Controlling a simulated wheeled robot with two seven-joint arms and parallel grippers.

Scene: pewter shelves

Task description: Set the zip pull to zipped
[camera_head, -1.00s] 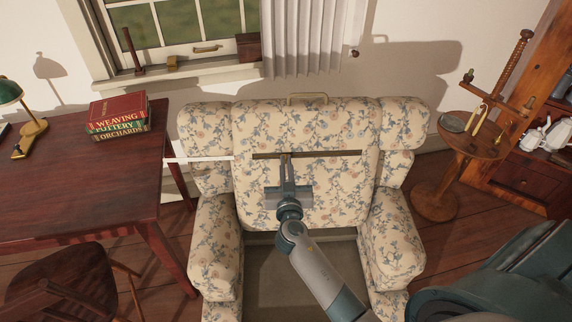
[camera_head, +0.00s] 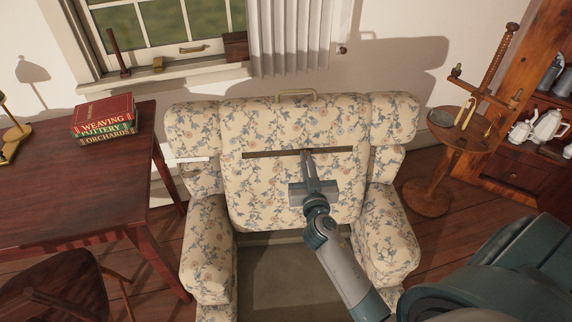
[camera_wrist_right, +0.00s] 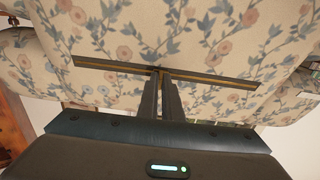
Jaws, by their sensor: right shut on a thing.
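The zip is a long dark strip (camera_head: 270,154) running across the backrest of a floral armchair. It also shows in the wrist view (camera_wrist_right: 110,66), with brassy teeth along it. My right gripper (camera_head: 306,153) reaches up over the seat to the strip, a little right of its middle in the head view. In the wrist view its fingertips (camera_wrist_right: 161,73) meet at the zip line and are shut on the zip pull, which they mostly hide. My left gripper is not in view.
The armchair (camera_head: 205,240) has arms on both sides and a handle (camera_head: 297,93) on top. A desk (camera_head: 70,180) with stacked books (camera_head: 104,118) stands left. A round side table (camera_head: 440,170) and a wooden cabinet (camera_head: 520,172) stand right. A window is behind.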

